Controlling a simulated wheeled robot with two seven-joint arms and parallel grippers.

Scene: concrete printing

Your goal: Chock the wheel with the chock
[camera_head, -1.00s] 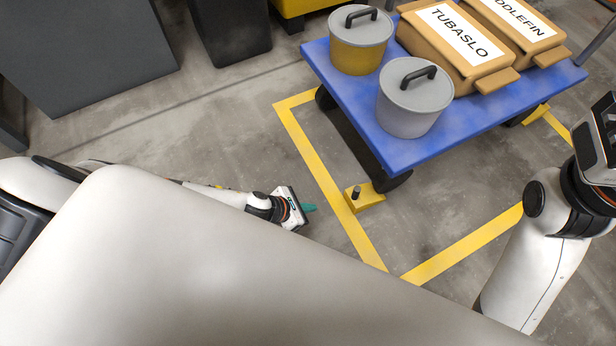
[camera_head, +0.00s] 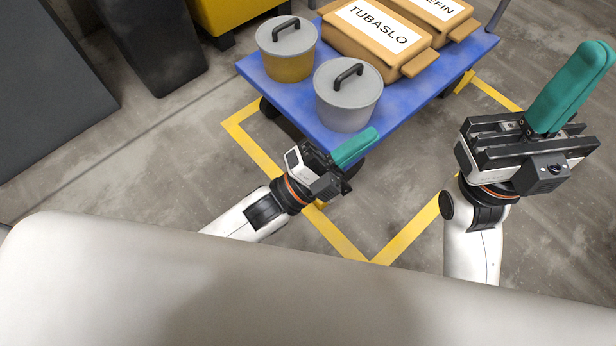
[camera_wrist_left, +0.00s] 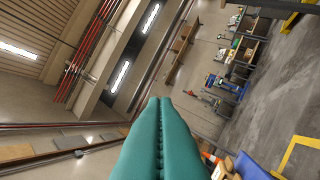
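The blue trolley (camera_head: 420,85) stands on dark wheels. One wheel (camera_head: 268,107) shows under its left corner; the near corner wheel is mostly hidden behind my left gripper. The yellow chock with a black knob, seen earlier beside the near wheel, is now hidden or nearly hidden by that gripper. My left gripper (camera_head: 372,136) is in front of the trolley's near corner, its teal fingers together and empty. They also show pressed together in the left wrist view (camera_wrist_left: 158,105). My right gripper (camera_head: 598,52) is raised at the right, its teal fingers together and empty.
The trolley carries a yellow-sided pot (camera_head: 287,55), a grey pot (camera_head: 348,100) and tan sacks (camera_head: 375,40). Yellow floor tape (camera_head: 255,148) runs around it. Dark cabinets (camera_head: 150,45) stand at the upper left. The floor left of the tape is clear.

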